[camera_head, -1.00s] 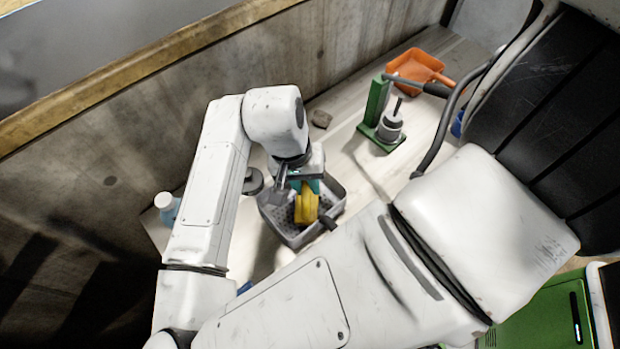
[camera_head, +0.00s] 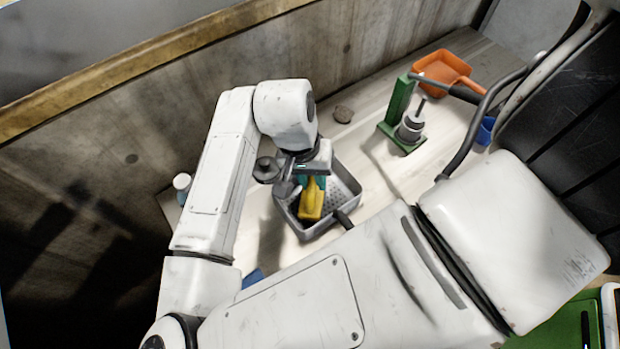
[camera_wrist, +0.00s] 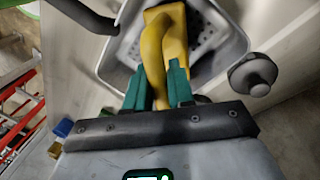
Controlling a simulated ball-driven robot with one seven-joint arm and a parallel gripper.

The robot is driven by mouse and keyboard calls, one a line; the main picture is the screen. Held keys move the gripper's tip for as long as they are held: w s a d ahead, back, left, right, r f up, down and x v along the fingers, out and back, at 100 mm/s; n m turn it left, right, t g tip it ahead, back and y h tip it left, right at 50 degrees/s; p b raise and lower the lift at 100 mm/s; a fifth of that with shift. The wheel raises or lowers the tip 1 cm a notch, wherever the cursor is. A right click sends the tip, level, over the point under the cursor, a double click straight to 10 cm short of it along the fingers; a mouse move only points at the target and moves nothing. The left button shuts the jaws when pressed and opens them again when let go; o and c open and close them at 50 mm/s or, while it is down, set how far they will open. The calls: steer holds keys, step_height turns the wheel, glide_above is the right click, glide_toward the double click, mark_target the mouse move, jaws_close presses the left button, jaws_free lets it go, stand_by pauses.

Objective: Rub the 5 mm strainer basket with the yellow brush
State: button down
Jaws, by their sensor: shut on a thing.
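The strainer basket (camera_head: 347,188) is a grey, perforated square pan with a dark handle, lying on the light wooden table in the head view. The wrist view also shows its rim (camera_wrist: 240,45) and round holes. My gripper (camera_head: 312,180), with teal fingers, is shut on the yellow brush (camera_head: 311,203). The brush also shows in the wrist view (camera_wrist: 170,40), reaching from between the fingers (camera_wrist: 160,90) down into the basket. Its head lies over the basket floor. Its bristles are hidden, so I cannot tell whether they touch.
A green stand with a grey cylinder (camera_head: 410,127) and an orange dustpan (camera_head: 440,70) stand at the back right. A white-capped bottle (camera_head: 182,183) is at the left edge. Table between basket and stand is clear.

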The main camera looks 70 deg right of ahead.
steer(key=shift+s+d+p, duration=0.2)
steer(key=shift+s+d, duration=0.25)
steer(key=shift+d, duration=0.25)
steer(key=shift+s+d+p, duration=0.2)
steer(key=shift+s+d, duration=0.25)
steer(key=shift+d, duration=0.2)
steer(key=shift+w+a+f+b, duration=0.15)
steer(key=shift+w+a+b, duration=0.15)
steer(key=shift+w+a, duration=0.5)
steer(key=shift+w+a+f+b, duration=0.15)
steer(key=shift+w+a+b, duration=0.25)
steer(key=shift+a, duration=0.6)
step_height(320, 180, up, 6)
steer(key=p, duration=0.5)
steer(key=shift+r+p, duration=0.15)
steer(key=shift+p, duration=0.15)
step_height(320, 180, up, 3)
steer(key=p, duration=0.2)
steer(key=shift+r+p, duration=0.1)
steer(key=shift+p, duration=0.25)
